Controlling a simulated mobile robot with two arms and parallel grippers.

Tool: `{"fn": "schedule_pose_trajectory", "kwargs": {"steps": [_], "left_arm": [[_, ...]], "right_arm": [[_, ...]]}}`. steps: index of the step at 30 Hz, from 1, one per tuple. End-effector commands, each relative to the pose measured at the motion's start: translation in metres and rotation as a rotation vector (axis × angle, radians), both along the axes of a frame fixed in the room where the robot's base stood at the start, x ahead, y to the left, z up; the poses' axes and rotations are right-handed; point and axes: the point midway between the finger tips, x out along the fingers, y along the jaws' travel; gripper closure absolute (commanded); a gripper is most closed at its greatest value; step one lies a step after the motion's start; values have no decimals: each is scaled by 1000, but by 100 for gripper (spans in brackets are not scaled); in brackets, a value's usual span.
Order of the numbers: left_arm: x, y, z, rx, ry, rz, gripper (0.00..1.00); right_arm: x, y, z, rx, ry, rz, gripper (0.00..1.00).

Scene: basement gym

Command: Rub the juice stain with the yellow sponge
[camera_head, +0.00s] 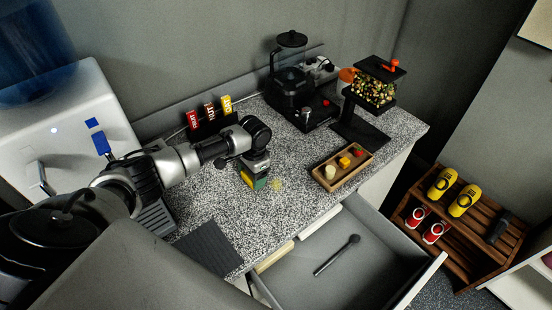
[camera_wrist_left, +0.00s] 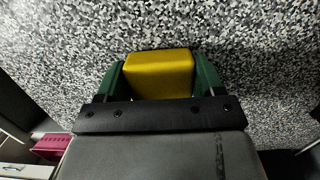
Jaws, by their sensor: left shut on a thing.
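My left gripper (camera_head: 256,180) points down at the speckled countertop (camera_head: 215,215) and is shut on the yellow sponge (camera_head: 246,179). In the left wrist view the sponge (camera_wrist_left: 160,72) sits between the two green fingers of the left gripper (camera_wrist_left: 160,82). The juice stain (camera_head: 277,185) is a faint yellowish patch on the countertop, just right of the gripper in the head view. I cannot make out the stain in the wrist view. Whether the sponge touches the countertop is hard to tell. My right gripper is not in view.
A wooden tray (camera_head: 344,181) with small blocks lies right of the stain. A black blender (camera_head: 292,85) and a snack dispenser (camera_head: 372,92) stand behind. Red and yellow packets (camera_head: 209,110) stand at the back left. An open drawer (camera_head: 365,275) juts out in front.

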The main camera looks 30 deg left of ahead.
Motion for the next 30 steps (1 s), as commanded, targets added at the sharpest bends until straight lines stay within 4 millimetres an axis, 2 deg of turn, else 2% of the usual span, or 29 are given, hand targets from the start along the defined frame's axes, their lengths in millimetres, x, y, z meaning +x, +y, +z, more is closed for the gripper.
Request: {"fn": "schedule_pose_trajectory", "kwargs": {"steps": [1, 21, 30], "left_arm": [[1, 0, 20, 0, -4, -2, 51], [-1, 5, 73, 0, -2, 3, 51], [-1, 5, 77, -1, -2, 3, 51]], "right_arm": [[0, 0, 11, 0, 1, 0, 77], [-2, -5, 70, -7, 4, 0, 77], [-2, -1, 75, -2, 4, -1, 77]]}}
